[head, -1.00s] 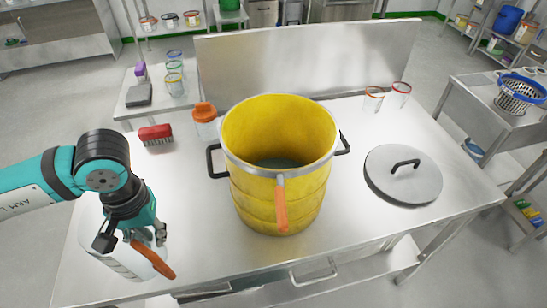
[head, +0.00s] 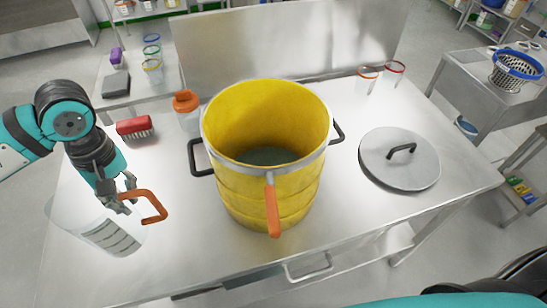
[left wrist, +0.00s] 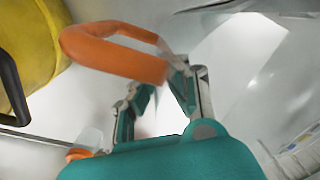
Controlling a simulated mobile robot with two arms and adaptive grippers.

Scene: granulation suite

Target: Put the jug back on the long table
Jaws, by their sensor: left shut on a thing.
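The jug (head: 95,226) is a pale, see-through vessel with dark graduation marks and an orange handle (head: 153,208). My left gripper (head: 124,203) is shut on it at the handle side. The jug is at the left front part of the long steel table (head: 185,262), and looks tilted. I cannot tell whether its base touches the top. In the left wrist view the orange handle (left wrist: 115,50) crosses above my left gripper (left wrist: 160,100), and the jug's pale body (left wrist: 240,50) seems to lie to the right. My right gripper is not in view.
A large yellow pot (head: 265,190) with black side handles stands mid-table. Behind the jug are a red brush (head: 134,127) and an orange-capped bottle (head: 187,110). A steel lid (head: 400,160) lies at right. Bare tabletop lies between jug and pot.

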